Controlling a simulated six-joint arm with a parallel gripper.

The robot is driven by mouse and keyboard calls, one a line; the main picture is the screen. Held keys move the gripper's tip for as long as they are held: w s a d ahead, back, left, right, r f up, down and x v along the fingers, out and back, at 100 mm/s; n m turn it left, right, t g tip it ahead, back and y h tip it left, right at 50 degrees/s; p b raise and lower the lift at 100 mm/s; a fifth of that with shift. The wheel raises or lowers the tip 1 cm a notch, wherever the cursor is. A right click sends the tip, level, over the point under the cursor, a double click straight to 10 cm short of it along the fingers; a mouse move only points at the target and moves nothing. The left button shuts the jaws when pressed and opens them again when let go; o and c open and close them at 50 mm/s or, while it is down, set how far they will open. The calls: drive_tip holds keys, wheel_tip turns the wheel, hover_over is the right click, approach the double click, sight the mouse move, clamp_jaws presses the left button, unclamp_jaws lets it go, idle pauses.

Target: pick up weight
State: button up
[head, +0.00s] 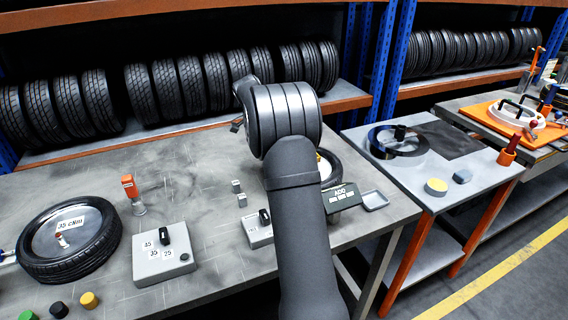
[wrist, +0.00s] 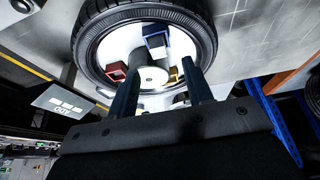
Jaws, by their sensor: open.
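In the wrist view a tyre (wrist: 88,42) with a white inner disc lies on the bench, and small blocks sit inside it. They are a dark blue and white block (wrist: 157,42), a red block (wrist: 116,70) and a partly hidden tan block (wrist: 174,74). I cannot tell which one is the weight. My gripper (wrist: 160,82) is open, its two dark fingers apart over the near part of the disc, with nothing visibly held. In the head view my arm hides the gripper and most of that tyre (head: 331,172).
A labelled tyre (head: 97,250), a switch box (head: 163,262) and an orange-topped tool (head: 129,185) are left. A side table (head: 476,172) holds another wheel. Racked tyres line the back.

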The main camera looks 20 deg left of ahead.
drive_tip(key=x, duration=0.5)
drive_tip(key=shift+s+f, duration=0.15)
drive_tip(key=shift+f, duration=0.25)
clamp_jaws()
